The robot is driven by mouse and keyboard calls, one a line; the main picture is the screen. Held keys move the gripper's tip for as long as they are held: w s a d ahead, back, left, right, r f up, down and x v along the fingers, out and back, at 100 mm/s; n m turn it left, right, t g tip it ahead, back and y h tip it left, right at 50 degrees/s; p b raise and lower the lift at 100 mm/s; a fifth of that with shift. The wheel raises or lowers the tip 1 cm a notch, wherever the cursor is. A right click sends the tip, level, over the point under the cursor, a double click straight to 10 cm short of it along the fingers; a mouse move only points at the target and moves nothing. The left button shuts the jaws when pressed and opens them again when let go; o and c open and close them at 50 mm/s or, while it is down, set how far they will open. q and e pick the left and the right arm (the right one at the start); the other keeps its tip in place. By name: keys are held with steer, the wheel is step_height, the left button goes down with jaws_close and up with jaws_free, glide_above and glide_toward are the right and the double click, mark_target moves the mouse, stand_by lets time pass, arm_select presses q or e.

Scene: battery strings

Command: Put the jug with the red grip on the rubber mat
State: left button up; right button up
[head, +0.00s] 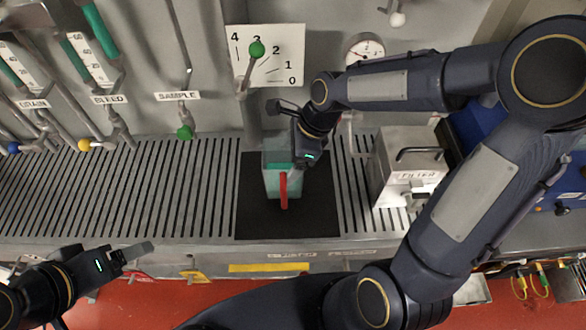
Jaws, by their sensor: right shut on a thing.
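The jug (270,185) is a pale, see-through box shape with teal at its top and a red grip (284,190) on its near side. In the head view it shows over the black rubber mat (315,215); I cannot tell whether its base touches the mat. My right gripper (299,160) is at the jug's upper right edge, shut on the jug; its fingertips are mostly hidden. My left gripper (138,252) is at the lower left, far from the jug, with nothing seen in it. Its finger gap is unclear.
A slatted metal drain shelf (100,190) lies around the mat. A metal box (410,165) with a black handle stands right of the mat. A green-knobbed lever (257,49) and a green sample valve (184,132) are behind. The shelf left of the mat is clear.

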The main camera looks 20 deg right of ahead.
steer(key=shift+d+f+b, duration=0.15)
steer(key=shift+f+b, duration=0.7)
steer(key=shift+f, duration=0.2)
steer(key=shift+d+f+b, duration=0.15)
steer(key=shift+f+b, duration=0.65)
steer(key=shift+f, duration=0.2)
steer(key=o, duration=1.5)
steer(key=shift+w+d+r, duration=0.1)
steer(key=shift+r, duration=0.35)
steer(key=v, duration=1.1)
steer(key=shift+s+d+f+n+t+p, duration=0.15)
steer(key=shift+s+d+f+n+t, duration=0.4)
steer(key=shift+s+n, duration=2.4)
steer(key=shift+s+d+n+t+p, duration=0.2)
steer(key=shift+s+n+t, duration=0.7)
steer(key=shift+s+n, duration=2.05)
steer(key=shift+s+d+f+n+t+p, duration=0.2)
steer(key=shift+s+d+n+t, duration=0.45)
steer(key=shift+s+n, duration=2.3)
steer(key=shift+w+a+n, duration=0.15)
steer(key=shift+w+n, duration=0.8)
